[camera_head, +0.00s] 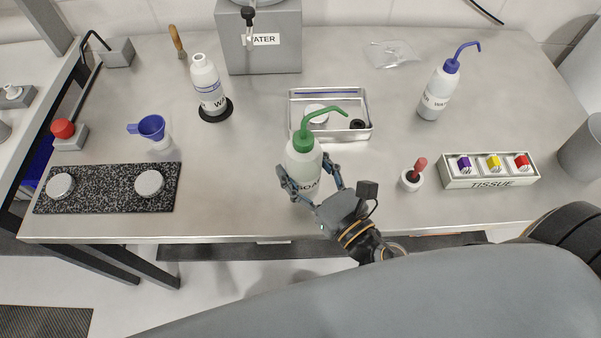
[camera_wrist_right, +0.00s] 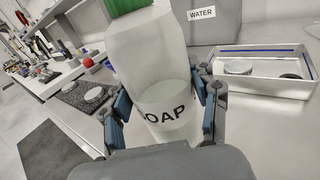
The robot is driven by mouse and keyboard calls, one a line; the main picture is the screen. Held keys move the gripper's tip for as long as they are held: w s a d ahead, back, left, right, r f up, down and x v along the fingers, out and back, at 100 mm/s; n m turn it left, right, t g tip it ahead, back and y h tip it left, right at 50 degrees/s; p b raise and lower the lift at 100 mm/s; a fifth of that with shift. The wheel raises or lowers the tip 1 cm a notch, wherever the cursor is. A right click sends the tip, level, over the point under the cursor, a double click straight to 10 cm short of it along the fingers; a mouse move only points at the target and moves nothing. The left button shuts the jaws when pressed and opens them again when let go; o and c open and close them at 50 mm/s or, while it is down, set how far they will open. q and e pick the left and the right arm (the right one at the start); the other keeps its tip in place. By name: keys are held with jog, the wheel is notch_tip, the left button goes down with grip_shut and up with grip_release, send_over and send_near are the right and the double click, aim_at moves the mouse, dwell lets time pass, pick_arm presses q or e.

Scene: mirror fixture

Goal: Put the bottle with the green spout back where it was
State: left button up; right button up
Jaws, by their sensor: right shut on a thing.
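The bottle with the green spout (camera_head: 303,160) is a translucent white squeeze bottle with a green cap and a long green spout pointing right. Its label ends in "OAP" in the right wrist view (camera_wrist_right: 165,95), where it is partly filled. My right gripper (camera_head: 312,184) is shut around the bottle's lower body, with a finger on each side. The bottle looks upright, near the table's front middle, just in front of the metal tray. I cannot tell whether its base touches the table. My left gripper is not in view.
A metal tray (camera_head: 294,130) with small items lies behind the bottle. A white bottle (camera_head: 208,85) stands on a black disc (camera_head: 216,119). A blue-spouted bottle (camera_head: 437,92) stands right.

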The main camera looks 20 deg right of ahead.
jog(key=shift+w+f+b, duration=0.3)
jog(key=shift+w+f, duration=0.7)
jog(key=shift+f, duration=0.25)
notch_tip(320, 180, down, 3)
jog(key=shift+w+d+f+b, duration=0.1)
jog(key=shift+b, duration=0.95)
jog(key=shift+f, duration=0.15)
jog(key=shift+r, duration=0.2)
jog(key=shift+f, duration=0.2)
jog(key=o, duration=0.7)
jog(key=shift+r, duration=0.1)
